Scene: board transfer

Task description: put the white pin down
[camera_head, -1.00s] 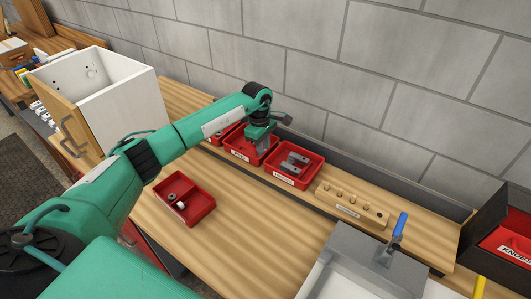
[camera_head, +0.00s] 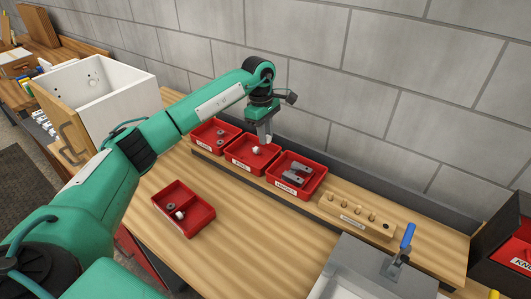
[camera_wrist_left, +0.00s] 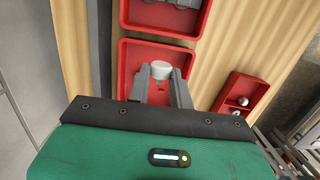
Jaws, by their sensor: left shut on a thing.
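My left gripper (camera_head: 262,143) points down over the middle red bin (camera_head: 238,164) of the row at the wall. It is shut on the white pin (camera_head: 257,150), whose pale end shows at the fingertips. In the left wrist view the white pin (camera_wrist_left: 160,69) sits between the two grey fingers, with the red bin's floor behind it. The exact gap between the pin and the bin floor is hard to tell. A red two-part tray (camera_head: 197,223) lies nearer on the bench, with a grey ring and a small white piece in it. My right gripper is not in view.
A red bin with grey parts (camera_head: 318,176) stands to the right, and another red bin (camera_head: 203,131) to the left. A wooden peg block (camera_head: 340,217) and a grey fixture with a blue handle (camera_head: 405,238) are farther right. Bare bench lies in front of the bins.

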